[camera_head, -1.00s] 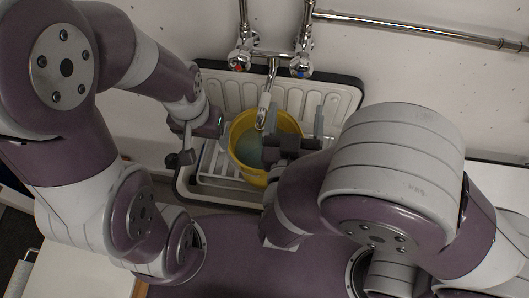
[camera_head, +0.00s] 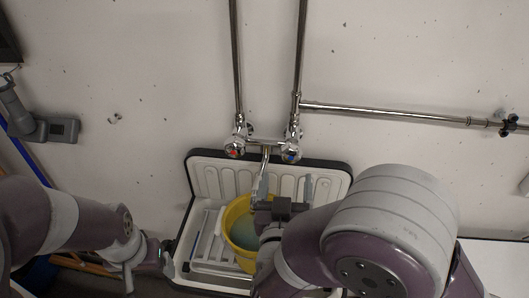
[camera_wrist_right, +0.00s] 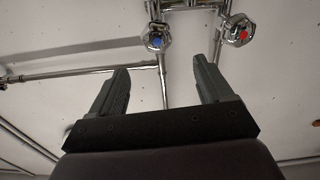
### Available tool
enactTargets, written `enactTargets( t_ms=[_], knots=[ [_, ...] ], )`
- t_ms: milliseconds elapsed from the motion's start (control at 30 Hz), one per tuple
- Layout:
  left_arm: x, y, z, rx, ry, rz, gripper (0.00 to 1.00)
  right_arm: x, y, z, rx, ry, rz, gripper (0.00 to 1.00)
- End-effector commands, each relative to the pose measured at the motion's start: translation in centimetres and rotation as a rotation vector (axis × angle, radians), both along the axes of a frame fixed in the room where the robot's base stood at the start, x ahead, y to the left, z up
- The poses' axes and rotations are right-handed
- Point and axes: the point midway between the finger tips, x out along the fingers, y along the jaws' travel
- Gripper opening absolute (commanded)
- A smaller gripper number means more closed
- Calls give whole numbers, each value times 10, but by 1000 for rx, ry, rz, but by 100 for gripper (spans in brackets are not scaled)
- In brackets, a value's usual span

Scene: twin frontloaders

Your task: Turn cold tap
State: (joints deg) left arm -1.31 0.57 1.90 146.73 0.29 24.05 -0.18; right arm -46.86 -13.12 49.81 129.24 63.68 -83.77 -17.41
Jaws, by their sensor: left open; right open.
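The cold tap (camera_head: 291,155), with a blue mark on its chrome knob, is on the wall above the sink. The hot tap (camera_head: 235,150), with a red mark, is to its left, and the spout (camera_head: 264,163) hangs between them. My right gripper (camera_head: 284,186) is open and empty below the cold tap, fingers pointing up. In the right wrist view the cold tap (camera_wrist_right: 155,43) shows just beyond the gap between the open fingers (camera_wrist_right: 161,68), with no contact visible. The hot tap (camera_wrist_right: 242,33) is to the right there. My left gripper (camera_head: 148,266) is open, low at the sink's left side.
A yellow bucket (camera_head: 228,215) stands in the sink (camera_head: 204,176) under the spout, partly hidden by my right gripper. A white rack (camera_head: 205,238) is left of it. Chrome pipes (camera_head: 385,114) run up and right along the wall.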

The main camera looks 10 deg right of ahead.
Motion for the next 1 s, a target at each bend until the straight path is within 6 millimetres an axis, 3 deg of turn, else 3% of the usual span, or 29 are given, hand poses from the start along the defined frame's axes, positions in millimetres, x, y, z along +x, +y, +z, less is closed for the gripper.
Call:
enactTargets(
  t_ms=[500,700,967,1000],
  knots=[
    [0,0,33,0,-1,0,80,101,-29,3,-7,5,-1,80],
    [0,0,36,0,0,0,80,117,-33,2,-6,4,1,80],
    [0,0,36,0,0,0,80,119,-34,1,-6,4,3,80],
    [0,0,36,0,0,0,80,118,-34,1,-6,4,3,73]
  ],
)
